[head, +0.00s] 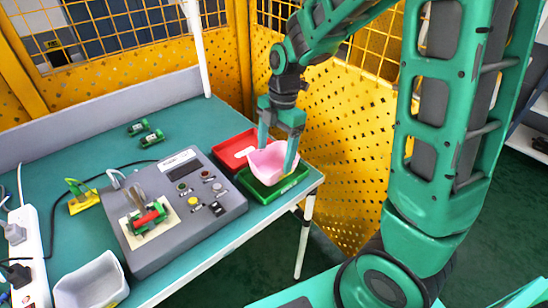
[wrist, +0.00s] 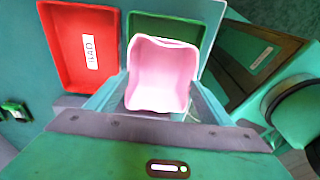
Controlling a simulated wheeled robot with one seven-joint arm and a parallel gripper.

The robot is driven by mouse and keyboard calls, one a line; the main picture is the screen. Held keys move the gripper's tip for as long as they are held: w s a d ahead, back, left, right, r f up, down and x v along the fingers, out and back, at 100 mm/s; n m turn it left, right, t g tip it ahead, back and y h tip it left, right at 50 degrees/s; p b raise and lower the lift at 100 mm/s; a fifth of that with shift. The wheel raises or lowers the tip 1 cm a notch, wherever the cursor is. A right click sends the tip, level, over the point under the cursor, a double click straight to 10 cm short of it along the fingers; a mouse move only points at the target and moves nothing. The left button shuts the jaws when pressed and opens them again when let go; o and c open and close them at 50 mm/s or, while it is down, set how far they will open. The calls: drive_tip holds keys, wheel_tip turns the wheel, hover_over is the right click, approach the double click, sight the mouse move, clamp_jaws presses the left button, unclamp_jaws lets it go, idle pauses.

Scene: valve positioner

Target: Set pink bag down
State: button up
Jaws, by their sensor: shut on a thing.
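The pink bag (head: 268,163) is between the fingers of my gripper (head: 279,146), over the green tray (head: 278,192) at the right end of the table. My gripper is shut on it. In the wrist view, the pink bag (wrist: 163,75) fills the space in front of my gripper (wrist: 160,112) and covers much of the green tray (wrist: 165,26). Whether the bag's underside touches the tray floor cannot be told.
The red tray (head: 233,149), labelled BAD in the wrist view, adjoins the green one. A grey control box (head: 172,210) with buttons stands left of the trays. Small green parts (head: 152,138), a grey bin (head: 92,284) and a power strip (head: 28,254) are further left. Yellow mesh fencing (head: 335,140) stands behind.

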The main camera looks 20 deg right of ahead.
sight(279, 167)
drive_tip(key=shift+f, duration=1.1)
drive_tip(key=o, duration=1.4)
wheel_tip(279, 167, up, 12)
drive_tip(key=d, duration=0.2)
drive_tip(key=s+d+m, duration=0.5)
drive_tip(key=s+m, duration=0.2)
drive_tip(key=m, duration=0.2)
drive_tip(key=s+d+f+m+h, duration=0.1)
drive_tip(key=s+d+m, duration=0.4)
drive_tip(key=s+m, duration=0.3)
drive_tip(key=s+d+f+m, duration=0.1)
drive_tip(key=s+d+m, duration=0.4)
drive_tip(key=s+m, duration=0.3)
drive_tip(key=shift+s+d+f+m+t, duration=0.1)
drive_tip(key=shift+d+m+t, duration=0.05)
drive_tip(key=shift+m, duration=0.6)
drive_tip(key=shift+s+d+f+m+t, duration=0.1)
drive_tip(key=shift+m+t, duration=0.05)
drive_tip(key=shift+m, duration=0.6)
